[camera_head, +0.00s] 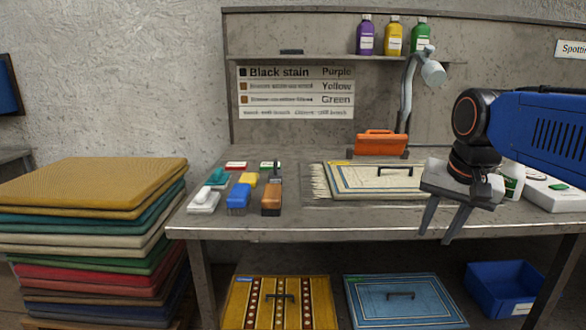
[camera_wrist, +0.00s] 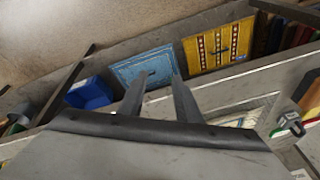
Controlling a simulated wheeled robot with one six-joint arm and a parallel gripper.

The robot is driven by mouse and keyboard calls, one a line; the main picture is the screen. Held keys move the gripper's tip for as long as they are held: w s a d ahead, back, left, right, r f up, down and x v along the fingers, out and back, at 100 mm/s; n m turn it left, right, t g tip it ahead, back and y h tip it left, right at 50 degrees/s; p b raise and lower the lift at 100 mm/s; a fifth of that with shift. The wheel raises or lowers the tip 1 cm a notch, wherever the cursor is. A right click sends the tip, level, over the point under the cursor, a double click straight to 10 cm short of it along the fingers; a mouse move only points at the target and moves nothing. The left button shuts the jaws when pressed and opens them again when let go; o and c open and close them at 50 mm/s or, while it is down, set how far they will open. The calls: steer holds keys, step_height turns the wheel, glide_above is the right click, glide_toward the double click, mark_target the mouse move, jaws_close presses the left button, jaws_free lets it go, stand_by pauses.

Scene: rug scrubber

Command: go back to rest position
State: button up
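My gripper (camera_head: 436,236) hangs in the air at the right, in front of the table's front edge and the right end of the cream rug (camera_head: 350,180). Its two fingers point down and stand apart with nothing between them. The wrist view shows the same two fingers (camera_wrist: 157,77) apart and empty, with the floor and lower rugs beyond. The gripper body hides the right part of the cream rug, which lies on the table with a dark handle on it.
Several brushes, including a blue one (camera_head: 238,197), lie at the table's left. An orange tool (camera_head: 381,143) and a lamp (camera_head: 406,90) stand behind the rug. A white box (camera_head: 550,190) is at right. Below are a yellow rug (camera_head: 240,310), a blue rug (camera_head: 405,312) and a blue bin (camera_head: 500,290).

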steer(key=s+f+n+t, duration=0.1)
steer(key=s+f+n, duration=0.4)
steer(key=s+f, duration=0.8)
step_height(320, 180, down, 3)
steer(key=shift+s+a+n, duration=0.3)
steer(key=shift+s+a, duration=0.1)
stand_by(0.9)
